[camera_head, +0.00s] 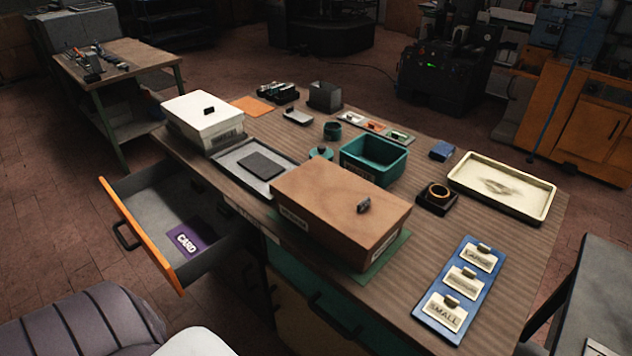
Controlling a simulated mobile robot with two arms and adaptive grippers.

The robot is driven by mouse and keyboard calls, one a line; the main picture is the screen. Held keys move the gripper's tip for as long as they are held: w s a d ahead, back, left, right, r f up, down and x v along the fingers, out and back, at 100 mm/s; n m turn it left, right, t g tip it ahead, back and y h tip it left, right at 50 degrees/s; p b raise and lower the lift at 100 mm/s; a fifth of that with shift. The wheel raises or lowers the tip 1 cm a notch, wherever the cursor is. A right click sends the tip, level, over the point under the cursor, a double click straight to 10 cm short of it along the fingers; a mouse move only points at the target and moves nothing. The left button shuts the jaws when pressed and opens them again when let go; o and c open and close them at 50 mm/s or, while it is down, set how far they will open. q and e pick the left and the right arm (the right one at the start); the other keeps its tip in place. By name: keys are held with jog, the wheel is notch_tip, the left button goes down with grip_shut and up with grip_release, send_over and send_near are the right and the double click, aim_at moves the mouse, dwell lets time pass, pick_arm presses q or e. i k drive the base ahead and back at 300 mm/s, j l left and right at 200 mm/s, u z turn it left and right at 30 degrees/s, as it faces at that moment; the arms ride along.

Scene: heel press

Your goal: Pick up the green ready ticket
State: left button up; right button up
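A row of three small cards or holders lies at the back of the workbench (455,225), behind the teal bin (373,160). The right one (400,136) looks green with a pale part and a small dark tab, and seems to be the green ready ticket; its lettering is too small to read. The middle one (375,126) is orange and the left one (352,118) is pale. Neither of my grippers shows in the head view.
A large brown lidded box (335,205) stands at the front. A white lidded box (200,115), grey tray (230,158), cream tray (545,205) and blue label board (432,318) share the bench. An orange-fronted drawer (140,235) stands open, holding a purple card (184,240).

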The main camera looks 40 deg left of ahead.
aim_at(223, 208)
jog(key=k+j+u, duration=0.2)
jog(key=j+u, duration=0.25)
jog(key=k+j+u, duration=0.1)
jog(key=j+u, duration=0.35)
jog(key=j, duration=0.15)
jog(key=j+u, duration=0.45)
jog(key=j, duration=0.05)
